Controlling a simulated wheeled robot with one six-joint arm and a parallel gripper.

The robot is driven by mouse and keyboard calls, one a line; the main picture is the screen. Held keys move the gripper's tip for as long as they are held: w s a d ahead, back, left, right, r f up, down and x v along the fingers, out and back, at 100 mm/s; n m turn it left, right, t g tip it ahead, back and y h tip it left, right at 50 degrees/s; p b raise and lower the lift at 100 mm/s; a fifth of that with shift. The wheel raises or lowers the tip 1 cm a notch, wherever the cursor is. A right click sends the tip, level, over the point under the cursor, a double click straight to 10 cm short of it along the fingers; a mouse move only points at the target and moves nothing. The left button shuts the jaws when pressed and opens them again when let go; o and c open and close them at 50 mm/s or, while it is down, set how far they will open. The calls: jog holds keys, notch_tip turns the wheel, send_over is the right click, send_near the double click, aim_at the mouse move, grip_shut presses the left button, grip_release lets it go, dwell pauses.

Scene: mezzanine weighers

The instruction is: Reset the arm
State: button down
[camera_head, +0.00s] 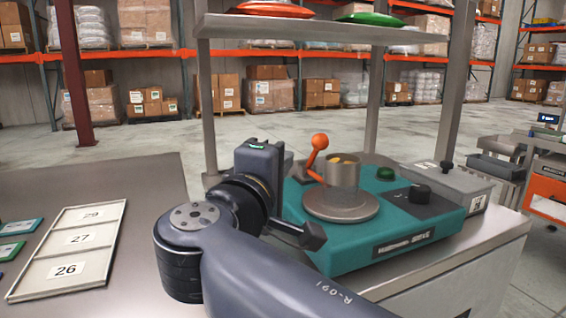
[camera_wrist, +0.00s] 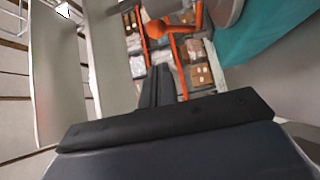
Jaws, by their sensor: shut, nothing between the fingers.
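My gripper (camera_wrist: 158,76) shows in the wrist view with its two dark fingers together and nothing between them. In the head view my arm reaches in from the bottom and bends at the wrist, beside the left edge of a teal sieve machine (camera_head: 440,228). A dark end part of the arm overlaps the machine's front left corner, and I cannot tell whether it touches. A metal cup (camera_head: 342,174) with yellowish contents stands on the machine's round plate (camera_head: 341,205). An orange-knobbed lever (camera_head: 319,142) stands beside the cup; its knob also shows in the wrist view (camera_wrist: 156,29).
A tray with cards 29, 27 and 26 (camera_head: 121,212) lies on the left bench (camera_head: 150,175). A shelf (camera_head: 320,30) above the machine bears a red and a green item. A grey box (camera_head: 447,181) stands behind right. The bench between tray and arm is clear.

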jog(key=shift+w, duration=0.1)
jog(key=b+x, duration=0.1)
jog(key=x, duration=0.5)
jog(key=shift+w+d, duration=0.2)
jog(key=shift+w, duration=0.1)
jog(key=w+a+r+n+g+p, duration=0.1)
jog(key=w+p, duration=0.9)
jog(key=shift+r+n+y, duration=0.25)
jog(key=shift+n+y, duration=0.05)
jog(key=shift+a+f+g+p, duration=0.15)
jog(key=shift+g+p, duration=0.15)
jog(key=shift+s+f+b, duration=0.1)
jog(key=shift+b, duration=0.65)
